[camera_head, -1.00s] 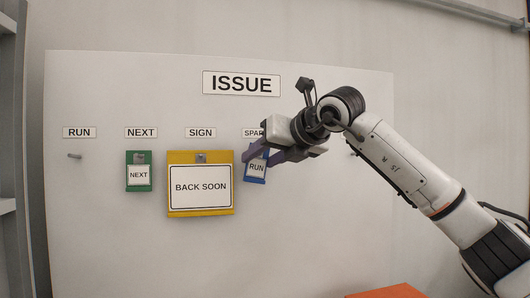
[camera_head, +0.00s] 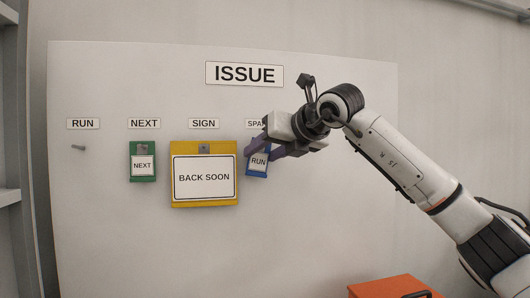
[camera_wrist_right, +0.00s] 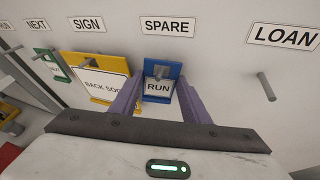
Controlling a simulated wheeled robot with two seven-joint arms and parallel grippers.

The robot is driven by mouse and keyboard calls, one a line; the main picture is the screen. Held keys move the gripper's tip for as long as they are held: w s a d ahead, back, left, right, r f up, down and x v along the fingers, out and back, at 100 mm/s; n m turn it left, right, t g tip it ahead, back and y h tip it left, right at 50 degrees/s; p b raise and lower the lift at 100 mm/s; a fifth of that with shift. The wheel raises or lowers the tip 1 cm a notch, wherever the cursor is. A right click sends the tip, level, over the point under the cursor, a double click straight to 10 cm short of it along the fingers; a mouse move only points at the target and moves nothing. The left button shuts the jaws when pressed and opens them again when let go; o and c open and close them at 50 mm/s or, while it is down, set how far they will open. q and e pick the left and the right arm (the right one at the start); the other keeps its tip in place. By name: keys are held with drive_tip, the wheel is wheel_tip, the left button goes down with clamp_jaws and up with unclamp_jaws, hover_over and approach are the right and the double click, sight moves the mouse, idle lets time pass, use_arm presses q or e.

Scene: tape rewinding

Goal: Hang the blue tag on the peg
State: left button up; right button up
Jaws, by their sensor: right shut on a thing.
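The blue tag (camera_head: 257,171), with a white RUN label, is under the SPARE label on the upright board. In the right wrist view the blue tag (camera_wrist_right: 178,70) still has the grey SPARE peg (camera_wrist_right: 158,73) at its top. My right gripper (camera_head: 262,148) is shut on it, with one purple finger at each side edge (camera_wrist_right: 157,98). The bare peg under the RUN label (camera_head: 78,148) is at the far left of the board. Another bare peg (camera_wrist_right: 266,88) is under the LOAN label in the wrist view. My left gripper is not in view.
A green NEXT tag (camera_head: 142,177) and a larger yellow BACK SOON sign (camera_head: 204,203) hang between the blue tag and the RUN peg. The board (camera_head: 110,240) is clear below them. An orange box (camera_head: 385,288) is at the bottom right.

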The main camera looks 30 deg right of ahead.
drive_tip(key=o, duration=1.1)
drive_tip(key=shift+s, duration=0.15)
drive_tip(key=b+v, duration=0.2)
drive_tip(key=v, duration=0.8)
